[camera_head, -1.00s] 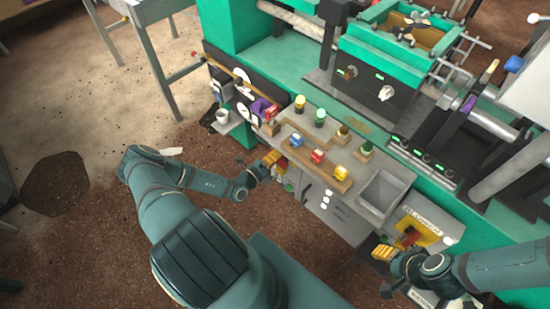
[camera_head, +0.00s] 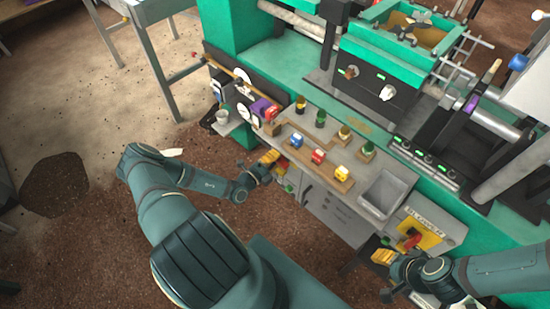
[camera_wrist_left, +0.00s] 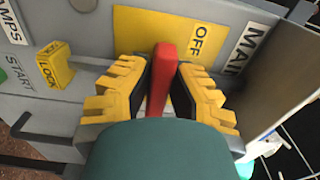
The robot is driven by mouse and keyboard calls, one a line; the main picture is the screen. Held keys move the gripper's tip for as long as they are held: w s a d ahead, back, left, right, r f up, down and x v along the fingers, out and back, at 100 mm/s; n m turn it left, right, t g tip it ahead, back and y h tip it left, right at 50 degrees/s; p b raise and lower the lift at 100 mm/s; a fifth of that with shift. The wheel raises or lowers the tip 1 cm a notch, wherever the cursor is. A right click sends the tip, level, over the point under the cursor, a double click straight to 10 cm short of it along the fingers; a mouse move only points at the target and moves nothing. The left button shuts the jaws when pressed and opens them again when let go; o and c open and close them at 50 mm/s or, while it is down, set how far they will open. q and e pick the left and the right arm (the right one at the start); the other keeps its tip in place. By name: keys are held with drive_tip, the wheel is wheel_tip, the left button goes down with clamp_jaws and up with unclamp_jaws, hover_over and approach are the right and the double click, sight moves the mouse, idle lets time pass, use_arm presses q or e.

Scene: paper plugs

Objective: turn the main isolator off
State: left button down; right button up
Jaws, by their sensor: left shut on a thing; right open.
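The main isolator's red handle (camera_wrist_left: 162,75) stands out from a yellow plate (camera_wrist_left: 140,35) marked OFF in the left wrist view. The word OFF is to the right of the handle. A label beginning MAI (camera_wrist_left: 243,48) is further right. My left gripper (camera_wrist_left: 163,85) is shut on the red handle, with one yellow finger on each side. In the head view my left gripper (camera_head: 270,158) is at the front of the machine's panel, and the handle is largely hidden there. My right gripper (camera_head: 383,256) is open beside another red handle (camera_head: 410,242) on a yellow plate labelled BLOWER.
A yellow LOCK block (camera_wrist_left: 54,65) and a START label (camera_wrist_left: 18,75) are left of the handle.

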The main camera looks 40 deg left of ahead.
use_arm(q)
drive_tip(key=c, duration=0.9)
unclamp_jaws()
drive_tip(key=shift+w+d, duration=0.1)
drive_tip(key=shift+w, duration=0.15)
drive_tip(key=shift+s, duration=0.1)
drive_tip(key=s+a, duration=0.1)
drive_tip(key=s, duration=1.1)
drive_tip(key=shift+w+d, duration=0.1)
